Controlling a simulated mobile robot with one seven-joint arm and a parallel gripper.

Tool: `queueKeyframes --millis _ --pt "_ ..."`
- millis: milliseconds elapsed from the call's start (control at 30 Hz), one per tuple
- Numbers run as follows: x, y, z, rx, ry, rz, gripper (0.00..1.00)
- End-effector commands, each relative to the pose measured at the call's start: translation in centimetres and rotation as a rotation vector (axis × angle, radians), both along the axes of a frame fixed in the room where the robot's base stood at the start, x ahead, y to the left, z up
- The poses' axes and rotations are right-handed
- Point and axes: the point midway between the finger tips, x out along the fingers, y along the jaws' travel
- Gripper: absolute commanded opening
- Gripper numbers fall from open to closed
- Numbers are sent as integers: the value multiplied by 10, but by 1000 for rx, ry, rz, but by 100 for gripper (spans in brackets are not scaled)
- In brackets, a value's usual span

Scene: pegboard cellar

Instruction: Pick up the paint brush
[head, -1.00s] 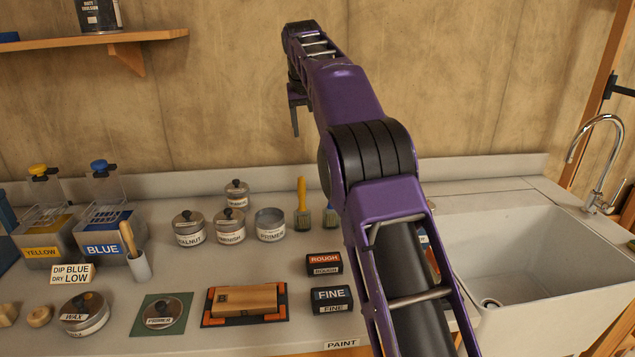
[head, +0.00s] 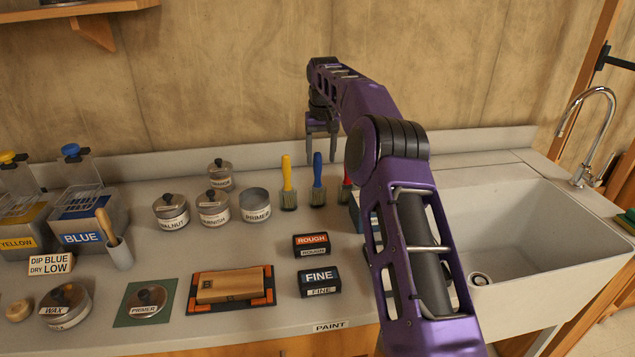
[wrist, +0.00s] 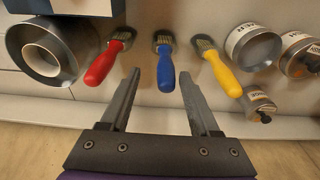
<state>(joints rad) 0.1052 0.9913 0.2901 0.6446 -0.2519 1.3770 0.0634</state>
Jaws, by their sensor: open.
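Three paint brushes stand bristles down at the back of the counter: one with a yellow handle (head: 287,172), one with a blue handle (head: 318,172) and one with a red handle (head: 347,180), partly hidden by my arm. In the wrist view the red brush (wrist: 103,65) is left, the blue brush (wrist: 165,70) in the middle and the yellow brush (wrist: 222,74) right. My gripper (head: 322,148) is open and empty above the brushes. In the wrist view the blue handle shows between the fingertips (wrist: 160,80); whether it is within their reach I cannot tell.
Tins, including the open primer tin (head: 256,206), stand left of the brushes. ROUGH (head: 311,244) and FINE (head: 319,282) blocks lie in front. A wooden-handled tool stands in a grey cup (head: 120,255). The sink (head: 530,240) is right, the wall behind.

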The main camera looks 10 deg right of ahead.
Motion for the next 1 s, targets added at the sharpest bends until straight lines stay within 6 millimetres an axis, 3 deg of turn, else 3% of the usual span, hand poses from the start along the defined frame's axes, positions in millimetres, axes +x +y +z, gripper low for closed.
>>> queueKeyframes --millis 100,367,633,900,1000 --pt "2 0 -17 1 2 0 62" --pt "4 3 -31 1 2 1 62" --pt "8 8 -68 1 2 0 62" --pt "9 8 -73 1 0 0 62" --pt "9 8 -73 1 0 0 44"
